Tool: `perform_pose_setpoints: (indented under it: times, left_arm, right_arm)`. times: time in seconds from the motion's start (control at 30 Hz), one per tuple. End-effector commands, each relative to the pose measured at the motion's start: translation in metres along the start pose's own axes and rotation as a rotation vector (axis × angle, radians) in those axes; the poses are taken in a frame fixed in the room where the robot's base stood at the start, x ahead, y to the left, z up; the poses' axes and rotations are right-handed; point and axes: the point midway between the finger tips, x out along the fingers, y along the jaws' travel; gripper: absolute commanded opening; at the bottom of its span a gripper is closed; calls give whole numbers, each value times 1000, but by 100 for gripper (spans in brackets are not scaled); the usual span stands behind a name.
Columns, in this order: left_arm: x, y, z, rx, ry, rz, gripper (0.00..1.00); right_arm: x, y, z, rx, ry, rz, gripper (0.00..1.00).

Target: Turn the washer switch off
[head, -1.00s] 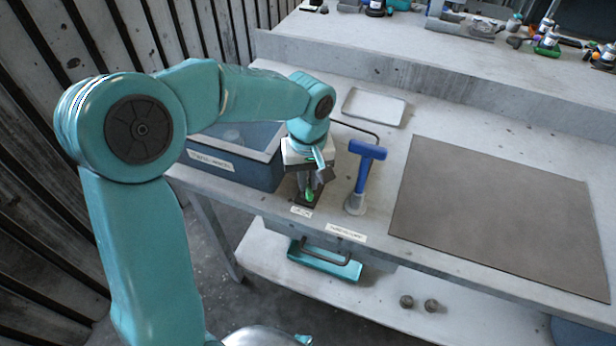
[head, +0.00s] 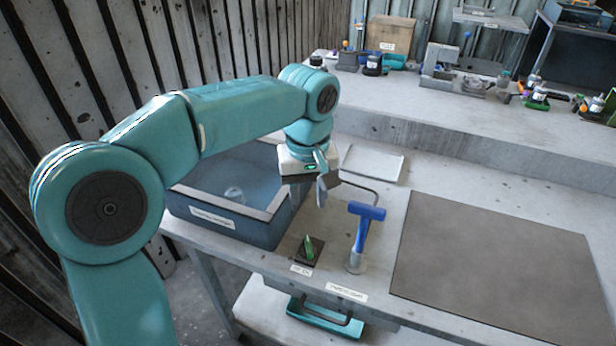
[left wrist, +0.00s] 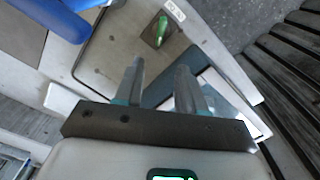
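The switch is a small green lever (head: 309,247) on a dark square base on the bench, with a small label in front. The lever stands up from its base, leaning slightly; I cannot read its on or off position. In the left wrist view the lever (left wrist: 161,28) shows beyond the fingertips, clear of them. My left gripper (head: 321,192) is above and behind the switch, beside the blue basin. Its fingers (left wrist: 160,65) are apart with nothing between them. My right gripper is out of view.
A blue basin (head: 225,222) stands left of the switch. A blue T-shaped handle (head: 363,230) on a grey base stands close to its right. A bent dark tube (head: 370,192) is behind. A brown mat (head: 490,255) and a pale tray (head: 372,163) lie on the bench.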

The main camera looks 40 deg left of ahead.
Motion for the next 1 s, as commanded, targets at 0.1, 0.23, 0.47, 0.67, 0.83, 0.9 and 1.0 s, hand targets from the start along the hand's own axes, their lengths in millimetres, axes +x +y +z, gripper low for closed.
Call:
perform_pose_setpoints:
  times: [0.1,0.23,0.47,0.67,0.83,0.9,1.0]
  left_arm:
    - [-23,0,0,0,2,2,39]
    - [-36,0,0,1,0,0,39]
    - [-39,0,0,1,0,-1,39]
    - [-39,0,0,0,0,-1,39]
    - [-39,0,0,0,0,0,39]
    - [-39,0,0,0,0,0,39]
    - [-39,0,0,0,0,0,39]
  right_arm:
    - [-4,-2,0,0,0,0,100]
    - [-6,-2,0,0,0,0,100]
    - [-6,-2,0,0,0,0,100]
    - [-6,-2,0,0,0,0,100]
    - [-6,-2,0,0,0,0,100]
    - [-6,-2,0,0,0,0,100]
    - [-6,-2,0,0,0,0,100]
